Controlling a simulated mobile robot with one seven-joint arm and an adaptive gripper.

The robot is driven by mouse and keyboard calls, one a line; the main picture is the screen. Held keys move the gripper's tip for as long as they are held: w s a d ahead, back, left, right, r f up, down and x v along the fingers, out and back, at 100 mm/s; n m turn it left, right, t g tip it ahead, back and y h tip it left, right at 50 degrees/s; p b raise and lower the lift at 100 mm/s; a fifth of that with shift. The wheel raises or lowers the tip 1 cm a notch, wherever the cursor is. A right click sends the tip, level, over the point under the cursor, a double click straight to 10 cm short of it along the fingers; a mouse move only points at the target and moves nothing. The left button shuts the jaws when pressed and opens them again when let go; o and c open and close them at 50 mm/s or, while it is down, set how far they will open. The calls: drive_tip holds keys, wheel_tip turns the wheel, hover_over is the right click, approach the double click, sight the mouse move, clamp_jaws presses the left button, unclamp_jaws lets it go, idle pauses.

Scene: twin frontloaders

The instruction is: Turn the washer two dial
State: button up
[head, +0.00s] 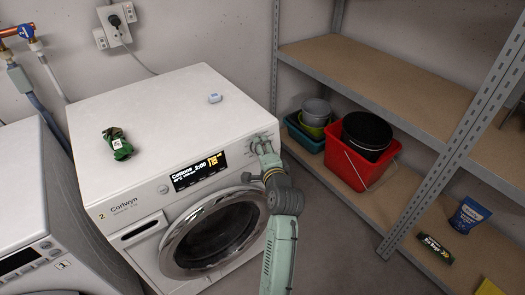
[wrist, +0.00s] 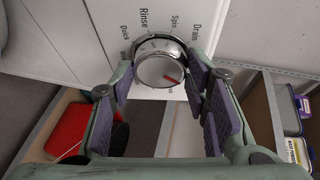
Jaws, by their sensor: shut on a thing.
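Washer two (head: 140,115) is the white front loader marked 2 and "Cortwyn", with a lit display (head: 199,170). My gripper (head: 264,146) is at the right end of its control panel and covers the dial there in the head view. In the wrist view the round silver dial (wrist: 158,70) sits between my purple-padded fingers, which are shut on its sides. Its red mark points to the lower right, near a label partly hidden by a finger. Quick, Rinse, Spin and Drain are printed around the dial's upper side.
A second machine (head: 50,225) stands at the left. A green packet (head: 117,143) and a small pale item (head: 215,98) lie on the washer top. A shelf rack (head: 380,85) with a red bucket (head: 356,166) stands at the right. The round door (head: 215,235) is below the panel.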

idle(0.3)
drive_tip(key=o, duration=1.2)
drive_tip(key=shift+c, duration=0.2)
drive_tip(key=v, duration=1.2)
drive_tip(key=shift+a+r, duration=0.1)
drive_tip(key=shift+a, duration=0.05)
